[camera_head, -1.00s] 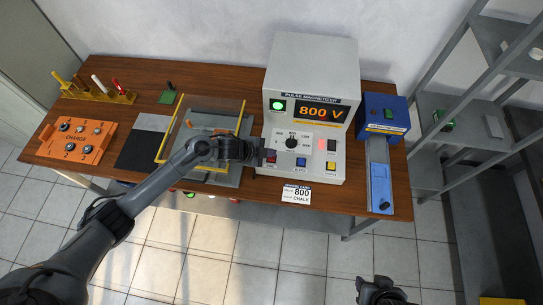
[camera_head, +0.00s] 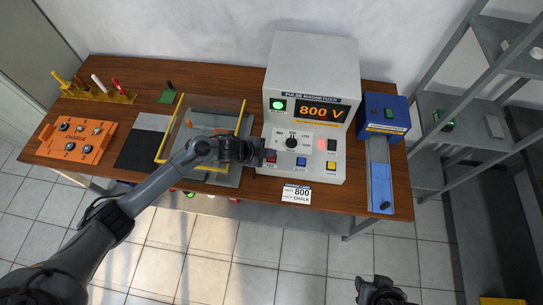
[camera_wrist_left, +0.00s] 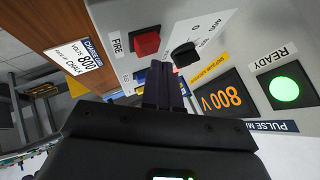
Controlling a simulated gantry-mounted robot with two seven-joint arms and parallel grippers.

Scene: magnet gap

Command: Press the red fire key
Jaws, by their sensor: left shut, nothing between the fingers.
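The red fire key (camera_head: 270,155) is at the lower left of the pulse magnetizer's (camera_head: 310,70) sloped front panel. In the left wrist view the fire key (camera_wrist_left: 146,42) shows large beside its FIRE label. My left gripper (camera_head: 259,154) is shut and empty, at the panel's left edge beside the key. In the wrist view the shut fingertips (camera_wrist_left: 160,70) appear just below the key; I cannot tell whether they touch it. My right gripper (camera_head: 380,291) is at the bottom edge, away from the table, its fingers unclear.
The display (camera_head: 323,111) reads 800 V and the green READY lamp (camera_head: 278,105) is lit. A black knob (camera_head: 291,142), a blue key (camera_head: 299,163) and a yellow key (camera_head: 331,167) share the panel. A clear yellow-edged guard (camera_head: 160,142) stands left; a blue device (camera_head: 384,120) stands right.

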